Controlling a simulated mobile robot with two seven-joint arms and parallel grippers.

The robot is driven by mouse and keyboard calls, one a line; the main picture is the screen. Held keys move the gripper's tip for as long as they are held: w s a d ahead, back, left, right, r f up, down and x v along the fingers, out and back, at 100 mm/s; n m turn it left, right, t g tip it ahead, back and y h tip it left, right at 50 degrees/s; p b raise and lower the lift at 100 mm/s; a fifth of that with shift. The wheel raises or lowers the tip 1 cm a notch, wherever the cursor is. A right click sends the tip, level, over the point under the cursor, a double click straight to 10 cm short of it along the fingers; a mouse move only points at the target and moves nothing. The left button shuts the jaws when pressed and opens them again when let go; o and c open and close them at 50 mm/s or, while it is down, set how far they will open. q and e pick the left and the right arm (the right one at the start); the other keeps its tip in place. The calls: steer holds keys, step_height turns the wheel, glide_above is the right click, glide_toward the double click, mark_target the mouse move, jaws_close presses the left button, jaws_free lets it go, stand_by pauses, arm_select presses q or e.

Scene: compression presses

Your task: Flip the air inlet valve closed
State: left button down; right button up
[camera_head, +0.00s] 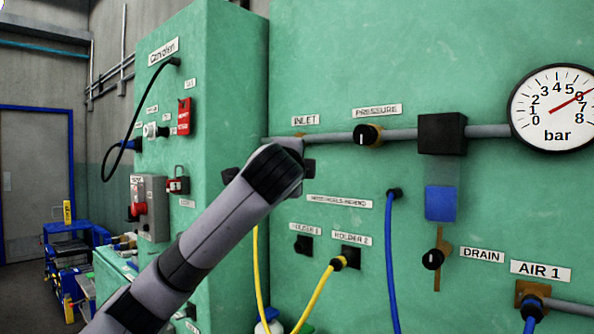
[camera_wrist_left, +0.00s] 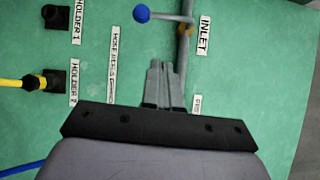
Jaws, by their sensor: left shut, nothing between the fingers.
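The air inlet valve shows at the top of the left wrist view as a lever with a blue ball end (camera_wrist_left: 142,13). Its thin grey rod runs across to the pipe (camera_wrist_left: 187,25) beside the INLET label (camera_wrist_left: 203,35), roughly at right angles to the pipe. My left gripper (camera_wrist_left: 160,64) is shut and empty in front of the green panel, with its fingers pointing toward the lever. A gap shows between the fingertips and the lever. In the head view my left arm hides the valve, under the INLET label (camera_head: 305,120). My right gripper is not in view.
A pressure knob (camera_head: 367,135), a black regulator (camera_head: 442,134) and a round gauge (camera_head: 556,108) sit along the pipe to the right. Yellow (camera_head: 313,298) and blue (camera_head: 391,260) hoses hang below. A green cabinet (camera_head: 220,70) juts out at the left.

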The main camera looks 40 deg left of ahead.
arm_select(q)
steer(key=shift+v, duration=0.9)
